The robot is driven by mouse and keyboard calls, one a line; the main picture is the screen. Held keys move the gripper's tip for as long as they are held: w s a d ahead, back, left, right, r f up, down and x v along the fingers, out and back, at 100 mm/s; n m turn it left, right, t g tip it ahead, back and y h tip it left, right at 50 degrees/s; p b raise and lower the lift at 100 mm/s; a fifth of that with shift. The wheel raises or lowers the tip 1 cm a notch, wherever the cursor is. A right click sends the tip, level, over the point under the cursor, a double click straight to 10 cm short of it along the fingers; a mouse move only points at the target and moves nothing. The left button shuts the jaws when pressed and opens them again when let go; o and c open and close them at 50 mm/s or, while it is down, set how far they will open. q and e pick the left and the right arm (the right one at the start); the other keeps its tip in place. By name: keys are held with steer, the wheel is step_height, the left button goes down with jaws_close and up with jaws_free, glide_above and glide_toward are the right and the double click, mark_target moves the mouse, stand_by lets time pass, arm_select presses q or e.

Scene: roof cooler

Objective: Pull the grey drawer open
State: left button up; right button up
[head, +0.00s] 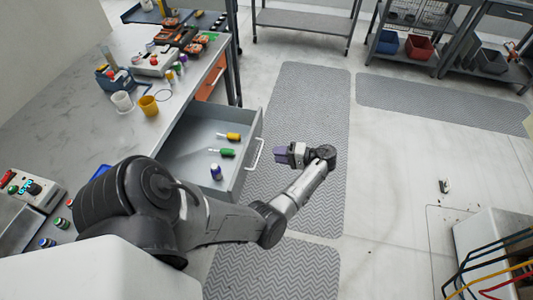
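The grey drawer (191,181) stands pulled out from under the workbench, with its inside in view. A yellow-handled screwdriver, a green-handled screwdriver and a small blue-and-white bottle lie or stand in it. Its light bar handle (256,154) is on the front face. My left gripper (280,155), with purple fingers, is just right of the handle, and a small gap shows between them in the picture. The fingers are too small and edge-on to tell whether they are open or shut. My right gripper is out of view.
The workbench top (72,120) holds a white cup (122,102), a yellow cup (149,105) and several tools and boxes. An orange drawer front (211,80) is farther along. Floor mats (310,100) and open floor lie to the right. A white box with cables (495,250) stands at lower right.

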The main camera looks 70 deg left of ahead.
arm_select(q)
steer(key=v, duration=0.6)
stand_by(0.7)
